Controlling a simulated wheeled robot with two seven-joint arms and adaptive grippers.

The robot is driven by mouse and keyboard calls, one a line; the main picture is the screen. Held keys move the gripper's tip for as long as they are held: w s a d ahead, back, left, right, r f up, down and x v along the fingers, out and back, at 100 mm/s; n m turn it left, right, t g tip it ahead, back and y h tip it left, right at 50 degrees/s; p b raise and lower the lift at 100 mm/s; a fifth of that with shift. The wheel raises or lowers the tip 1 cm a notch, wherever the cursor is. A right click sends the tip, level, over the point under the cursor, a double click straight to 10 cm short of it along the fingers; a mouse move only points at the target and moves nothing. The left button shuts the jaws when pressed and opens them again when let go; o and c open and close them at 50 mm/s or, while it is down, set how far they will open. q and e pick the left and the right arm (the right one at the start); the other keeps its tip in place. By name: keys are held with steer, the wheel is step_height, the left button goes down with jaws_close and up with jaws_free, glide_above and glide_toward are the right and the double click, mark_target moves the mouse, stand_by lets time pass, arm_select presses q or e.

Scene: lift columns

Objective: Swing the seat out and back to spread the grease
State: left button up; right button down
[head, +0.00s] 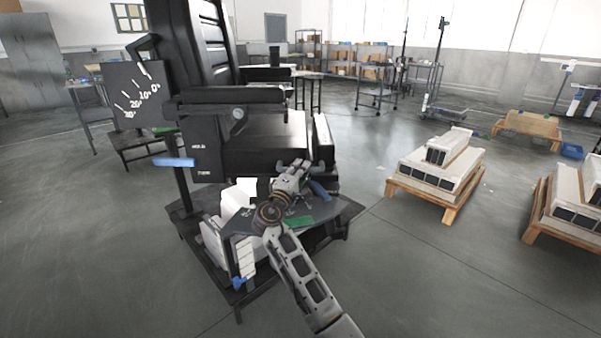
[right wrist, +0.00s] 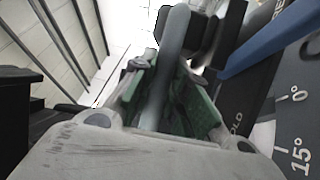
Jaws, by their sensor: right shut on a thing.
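The black seat (head: 265,140) stands on a dark platform, with its tall backrest (head: 200,45) behind and an armrest (head: 235,94) on the near side. My right gripper (head: 298,172) is in front of the seat's cushion, above the platform. In the right wrist view its green-padded fingers (right wrist: 165,105) are shut around a grey bar (right wrist: 172,55). A blue bar (right wrist: 270,40) runs beside it, over a dark plate with an angle scale (right wrist: 295,125) reading 0° and 15°. The blue bar also shows in the head view (head: 319,190). My left gripper is not in view.
A dial plate (head: 135,95) with degree marks stands at the seat's left, with a blue tab (head: 174,162) below. Wooden pallets with pale units (head: 435,165) lie on the floor at right. The floor between (head: 390,255) is clear. Shelves and carts stand at the back.

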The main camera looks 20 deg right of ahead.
steer(key=shift+f, duration=0.15)
steer(key=c, duration=1.4)
jaws_free()
steer(key=shift+o, duration=0.2)
